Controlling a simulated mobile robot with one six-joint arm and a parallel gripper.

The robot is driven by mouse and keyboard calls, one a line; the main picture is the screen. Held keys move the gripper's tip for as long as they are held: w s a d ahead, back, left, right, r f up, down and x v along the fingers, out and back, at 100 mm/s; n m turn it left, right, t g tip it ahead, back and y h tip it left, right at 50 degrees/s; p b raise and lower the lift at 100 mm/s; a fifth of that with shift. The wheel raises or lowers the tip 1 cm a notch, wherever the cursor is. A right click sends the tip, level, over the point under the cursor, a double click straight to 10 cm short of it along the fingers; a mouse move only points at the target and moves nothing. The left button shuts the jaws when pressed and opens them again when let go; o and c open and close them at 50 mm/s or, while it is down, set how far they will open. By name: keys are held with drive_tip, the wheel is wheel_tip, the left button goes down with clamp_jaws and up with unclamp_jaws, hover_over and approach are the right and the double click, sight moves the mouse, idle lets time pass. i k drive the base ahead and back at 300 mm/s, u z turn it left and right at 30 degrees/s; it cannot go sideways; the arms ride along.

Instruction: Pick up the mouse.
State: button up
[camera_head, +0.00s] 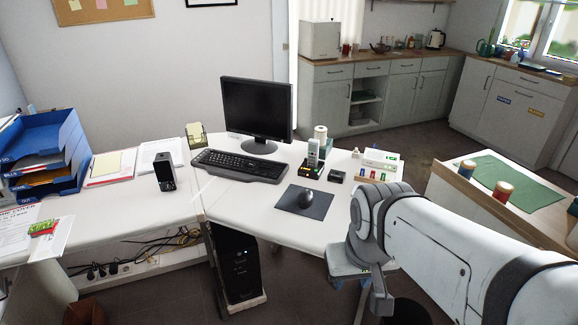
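The mouse (306,199) is small, dark and rounded. It sits on a dark grey mouse pad (322,210) near the front edge of the white desk (255,212). My arm reaches in from the lower right, with its grey joint to the right of the mouse and apart from it in the picture. I cannot make out my gripper or its fingers. Nothing covers the mouse.
A keyboard (238,165) and a monitor (256,108) stand behind the mouse to the left. A phone in its cradle (313,155) and a small dark box (336,176) stand behind the pad.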

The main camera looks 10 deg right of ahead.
sight(305, 197)
drive_tip(key=u, duration=0.05)
drive_tip(key=i, duration=0.95)
drive_tip(key=z, duration=0.1)
